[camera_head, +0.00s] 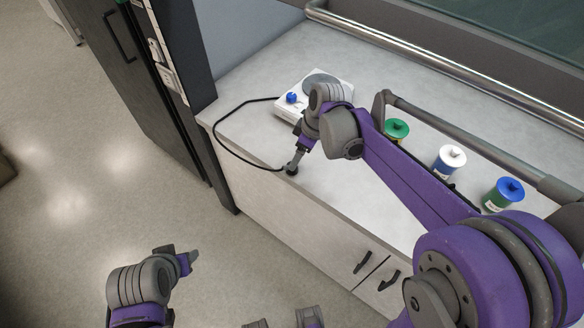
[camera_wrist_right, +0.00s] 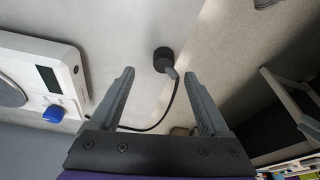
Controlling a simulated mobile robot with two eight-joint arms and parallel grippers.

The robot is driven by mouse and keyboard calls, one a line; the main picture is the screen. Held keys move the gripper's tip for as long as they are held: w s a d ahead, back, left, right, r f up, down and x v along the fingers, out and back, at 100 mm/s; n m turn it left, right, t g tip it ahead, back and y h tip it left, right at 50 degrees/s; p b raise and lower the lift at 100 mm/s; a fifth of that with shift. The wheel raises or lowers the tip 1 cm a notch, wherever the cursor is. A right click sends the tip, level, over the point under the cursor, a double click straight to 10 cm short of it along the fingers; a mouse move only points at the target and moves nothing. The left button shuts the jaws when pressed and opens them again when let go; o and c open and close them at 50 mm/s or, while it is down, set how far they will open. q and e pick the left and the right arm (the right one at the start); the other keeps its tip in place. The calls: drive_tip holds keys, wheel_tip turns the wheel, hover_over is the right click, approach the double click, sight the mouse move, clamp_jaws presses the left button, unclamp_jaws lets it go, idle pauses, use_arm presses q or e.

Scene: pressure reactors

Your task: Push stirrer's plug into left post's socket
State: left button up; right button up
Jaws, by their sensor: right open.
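The stirrer (camera_head: 313,93) is a white box with a grey round plate and a blue knob on the counter; part of it shows in the right wrist view (camera_wrist_right: 72,75). Its black cable (camera_head: 222,145) loops past the counter's front edge to the dark round plug (camera_wrist_right: 163,60) on the counter. My right gripper (camera_head: 297,158) points down at the plug. In the right wrist view, its open fingers (camera_wrist_right: 158,75) are apart, with the plug just beyond the tips. The left post (camera_head: 180,45) carries a pale socket strip (camera_head: 157,50). My left gripper (camera_head: 190,258) is over the floor, its opening unclear.
Jars with green (camera_head: 397,129), white (camera_head: 449,160) and blue (camera_head: 503,194) lids stand on the counter (camera_head: 255,75) beside my right arm. A metal rail (camera_head: 440,62) runs along the back. The floor (camera_head: 70,180) at left is open.

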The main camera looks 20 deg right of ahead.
drive_tip(key=shift+a+f, duration=0.1)
drive_tip(key=shift+f, duration=0.05)
drive_tip(key=x, duration=0.5)
drive_tip(key=shift+s+a, duration=0.1)
drive_tip(key=shift+a, duration=0.15)
clamp_jaws()
idle(0.4)
